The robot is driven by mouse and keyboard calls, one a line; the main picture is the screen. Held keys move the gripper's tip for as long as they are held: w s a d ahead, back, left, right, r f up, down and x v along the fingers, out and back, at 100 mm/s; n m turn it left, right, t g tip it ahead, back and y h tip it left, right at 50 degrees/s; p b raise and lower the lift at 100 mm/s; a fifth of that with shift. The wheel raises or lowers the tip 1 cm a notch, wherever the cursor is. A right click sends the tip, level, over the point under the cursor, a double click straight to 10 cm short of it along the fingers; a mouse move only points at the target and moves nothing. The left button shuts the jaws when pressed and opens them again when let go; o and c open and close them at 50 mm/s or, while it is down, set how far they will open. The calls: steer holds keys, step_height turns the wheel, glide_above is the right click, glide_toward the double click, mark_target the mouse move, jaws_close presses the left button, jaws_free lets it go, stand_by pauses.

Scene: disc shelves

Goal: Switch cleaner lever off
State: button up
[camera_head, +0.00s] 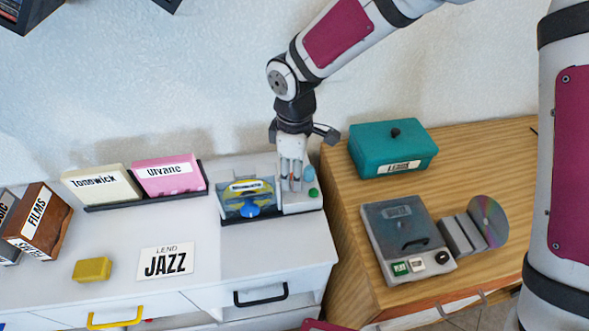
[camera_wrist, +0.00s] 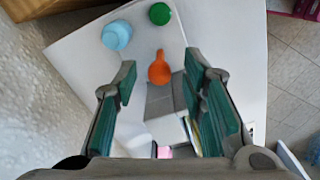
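The cleaner (camera_head: 268,213) is a pale unit on the white counter, with a yellow and blue disc (camera_head: 247,187) in its left part. In the wrist view its lever (camera_wrist: 159,70) is orange and lies in the gap between my fingertips, with a grey slot below it. A light blue knob (camera_wrist: 117,36) and a green button (camera_wrist: 159,14) sit beyond it. My gripper (camera_head: 291,178) points down over the cleaner's right part. In the wrist view my gripper (camera_wrist: 160,75) is open, its teal-padded fingers apart. Contact with the lever cannot be told. In the head view my fingers mostly hide the lever.
A teal box (camera_head: 392,150) and a grey disc player (camera_head: 405,240) stand on the wooden cabinet at right. A rack (camera_head: 150,199) with labelled cases, a yellow block (camera_head: 92,269) and a JAZZ card (camera_head: 166,262) are at left. The wall is close behind.

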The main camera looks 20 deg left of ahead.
jaws_close()
steer(key=shift+w+a+f+g+h+b, duration=0.15)
steer(key=shift+w+a+g+h+b, duration=0.1)
steer(key=shift+w+g+b, duration=0.25)
steer(key=shift+w+a+f+g+h+b, duration=0.1)
steer(key=shift+w+g+h+b, duration=0.2)
steer(key=shift+g+b, duration=0.2)
steer(key=shift+w+a+f+g+h+b, duration=0.15)
steer(key=shift+w+g+b, duration=0.1)
steer(key=shift+g+b, duration=0.25)
steer(key=shift+w+a+r+g+h+b, duration=0.1)
steer(key=shift+w+g+b, duration=0.15)
steer(key=shift+b, duration=0.3)
steer(key=shift+s, duration=0.1)
jaws_free()
